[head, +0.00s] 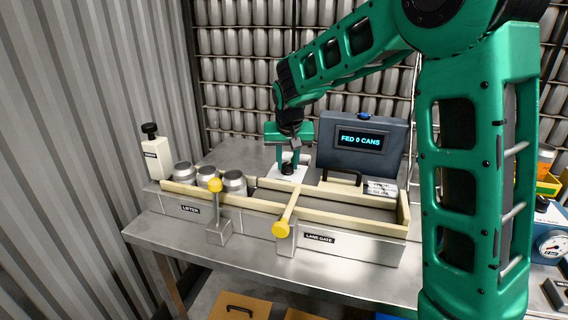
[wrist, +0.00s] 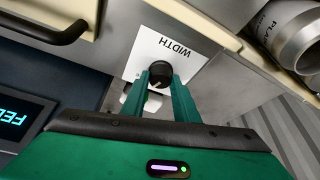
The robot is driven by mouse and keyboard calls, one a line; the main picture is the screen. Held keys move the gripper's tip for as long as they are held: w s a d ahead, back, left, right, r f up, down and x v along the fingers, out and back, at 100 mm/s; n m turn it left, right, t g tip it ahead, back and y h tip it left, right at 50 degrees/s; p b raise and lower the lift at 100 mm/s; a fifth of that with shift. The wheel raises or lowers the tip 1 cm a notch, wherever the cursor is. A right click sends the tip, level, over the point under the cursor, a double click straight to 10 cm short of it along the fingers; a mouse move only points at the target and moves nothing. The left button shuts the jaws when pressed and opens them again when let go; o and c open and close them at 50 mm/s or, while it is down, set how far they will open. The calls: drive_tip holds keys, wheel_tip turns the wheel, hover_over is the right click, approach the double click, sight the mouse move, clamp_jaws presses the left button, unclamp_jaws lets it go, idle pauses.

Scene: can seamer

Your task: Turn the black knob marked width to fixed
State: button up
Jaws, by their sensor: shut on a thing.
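The black knob (wrist: 160,71) sits on a white plate (wrist: 170,48) marked WIDTH, which reads upside down in the wrist view. My gripper (wrist: 160,84) is shut on the knob, with one green finger on each side of it. A small pale mark shows on the knob's top, but no "fixed" marking can be read. In the head view my gripper (head: 288,165) points down at the white plate (head: 280,173), behind the cream lane, and mostly hides the knob.
Several silver cans (head: 234,184) stand in the lane at the left. Yellow-ended levers marked LIFTER (head: 215,187) and LANE GATE (head: 284,225) are in front. A blue box (head: 362,150) with a display reading "FED 0 CANS" stands close on the right. Another black knob (head: 149,128) tops a white post.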

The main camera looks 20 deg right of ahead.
drive_tip(key=n+y, duration=0.2)
drive_tip(key=n, duration=0.3)
drive_tip(key=shift+d+n, duration=0.1)
drive_tip(key=shift+n, duration=0.2)
drive_tip(key=shift+w+d+n+y, duration=0.15)
drive_tip(key=shift+n+y, duration=0.75)
drive_tip(key=shift+n, duration=1.2)
drive_tip(key=o, duration=1.1)
drive_tip(key=shift+c, duration=0.2)
drive_tip(key=v, duration=1)
drive_tip(key=shift+r+g, duration=0.3)
drive_tip(key=shift+r, duration=0.1)
drive_tip(key=shift+w+d, duration=0.1)
